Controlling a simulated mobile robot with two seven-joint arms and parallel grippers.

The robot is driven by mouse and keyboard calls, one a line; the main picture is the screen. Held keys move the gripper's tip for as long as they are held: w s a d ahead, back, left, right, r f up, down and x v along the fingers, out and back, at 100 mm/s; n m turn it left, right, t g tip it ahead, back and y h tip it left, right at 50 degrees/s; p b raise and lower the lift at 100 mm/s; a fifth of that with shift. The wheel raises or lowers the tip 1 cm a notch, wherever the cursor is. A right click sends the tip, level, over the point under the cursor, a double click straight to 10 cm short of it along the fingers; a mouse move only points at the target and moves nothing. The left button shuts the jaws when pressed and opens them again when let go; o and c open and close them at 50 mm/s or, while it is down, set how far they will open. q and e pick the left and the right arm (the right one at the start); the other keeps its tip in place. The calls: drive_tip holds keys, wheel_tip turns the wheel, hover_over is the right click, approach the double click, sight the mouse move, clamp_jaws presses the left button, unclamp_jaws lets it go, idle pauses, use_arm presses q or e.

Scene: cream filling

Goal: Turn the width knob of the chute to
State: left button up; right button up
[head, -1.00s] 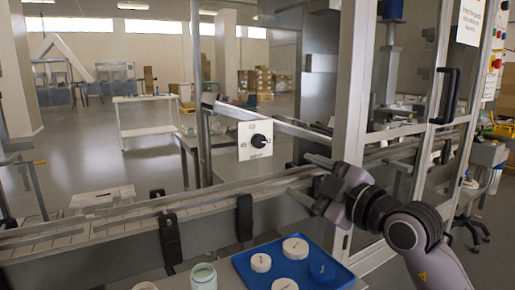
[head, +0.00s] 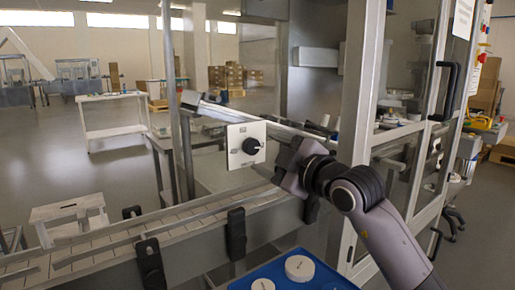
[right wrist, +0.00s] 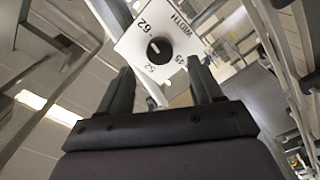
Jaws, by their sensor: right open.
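The width knob (head: 251,146) is a round black dial on a square white plate (head: 233,159) fixed to the chute's rail above the conveyor. In the right wrist view the knob (right wrist: 159,50) carries a pale pointer mark, and the plate (right wrist: 136,38) reads "WIDTH" with numbers around the dial. My right gripper (head: 272,172) is just right of the plate in the head view. In the right wrist view its two fingers (right wrist: 162,85) are spread apart and empty, with the knob beyond the tips and between their lines. The left gripper is out of view.
The conveyor (head: 190,215) with black clamps (head: 236,233) runs below the plate. A blue tray (head: 255,275) with white lids (head: 299,268) is at the bottom. A framed cabinet post (head: 357,110) stands right of my right gripper.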

sight(253, 147)
drive_tip(key=shift+x, duration=2.2)
drive_tip(key=c, duration=1.1)
